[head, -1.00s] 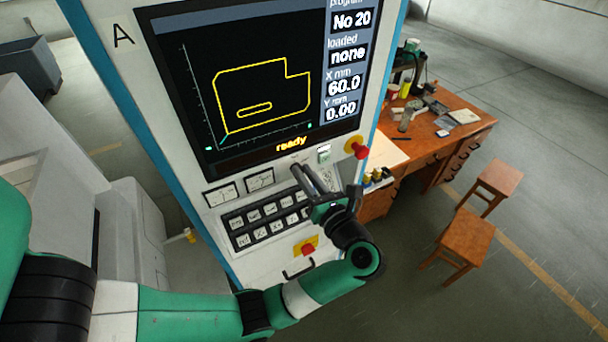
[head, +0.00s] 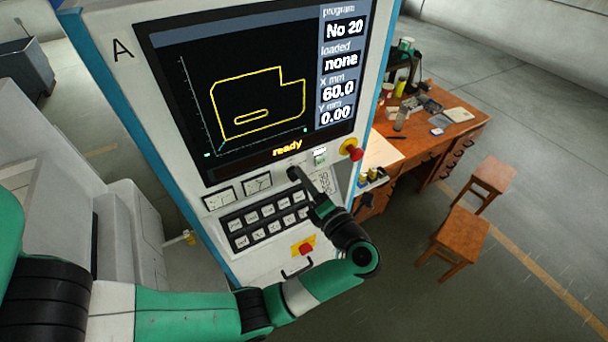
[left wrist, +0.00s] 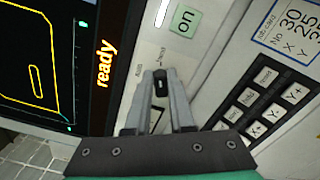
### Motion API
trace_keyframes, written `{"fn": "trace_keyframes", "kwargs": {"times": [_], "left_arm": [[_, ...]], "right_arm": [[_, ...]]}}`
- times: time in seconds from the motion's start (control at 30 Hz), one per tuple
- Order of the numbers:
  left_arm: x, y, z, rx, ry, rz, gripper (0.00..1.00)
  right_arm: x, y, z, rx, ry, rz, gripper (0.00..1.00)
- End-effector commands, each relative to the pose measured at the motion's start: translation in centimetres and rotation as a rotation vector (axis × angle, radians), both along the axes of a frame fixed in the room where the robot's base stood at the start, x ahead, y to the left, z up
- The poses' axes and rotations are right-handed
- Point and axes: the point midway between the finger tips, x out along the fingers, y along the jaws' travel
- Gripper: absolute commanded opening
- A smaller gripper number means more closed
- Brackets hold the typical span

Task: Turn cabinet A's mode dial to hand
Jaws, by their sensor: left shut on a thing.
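Cabinet A (head: 178,190) stands in the middle of the head view, with a letter A at its top left and a dark screen reading "ready". My left gripper (head: 295,174) reaches its panel just below the screen. In the left wrist view its two grey fingers (left wrist: 161,82) are shut on the small black mode dial (left wrist: 161,87), one on each side. Small printed labels sit just above the dial; I cannot tell for sure which one it points at. In the head view the fingers mostly hide the dial. My right gripper is out of view.
Red stop buttons stick out at the panel's right (head: 354,154) and below the keys (head: 305,249). A desk (head: 440,135) and stools (head: 458,240) stand right.

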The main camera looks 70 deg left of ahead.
Motion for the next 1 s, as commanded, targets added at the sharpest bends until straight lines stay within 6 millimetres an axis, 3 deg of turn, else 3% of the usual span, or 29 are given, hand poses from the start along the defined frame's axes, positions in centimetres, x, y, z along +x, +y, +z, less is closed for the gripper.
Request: {"fn": "trace_keyframes", "kwargs": {"times": [0.3, 0.77, 0.8, 0.93, 1.0], "left_arm": [[0.06, -0.01, -0.03, -0.009, 0.098, -0.001, 0.0], [0.07, -0.02, -0.1, -0.01, 0.109, -0.001, 0.0], [0.07, -0.02, -0.1, -0.01, 0.109, -0.001, 0.28], [0.07, -0.01, -0.11, -0.01, 0.109, -0.001, 0.51], [0.07, -0.01, -0.12, -0.01, 0.108, -0.001, 0.51]], "right_arm": [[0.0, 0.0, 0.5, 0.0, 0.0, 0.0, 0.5], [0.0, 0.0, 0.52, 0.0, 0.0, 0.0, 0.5], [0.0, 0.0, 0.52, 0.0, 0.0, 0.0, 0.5], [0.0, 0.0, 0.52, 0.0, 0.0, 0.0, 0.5], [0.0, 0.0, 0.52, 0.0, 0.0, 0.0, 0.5]]}}
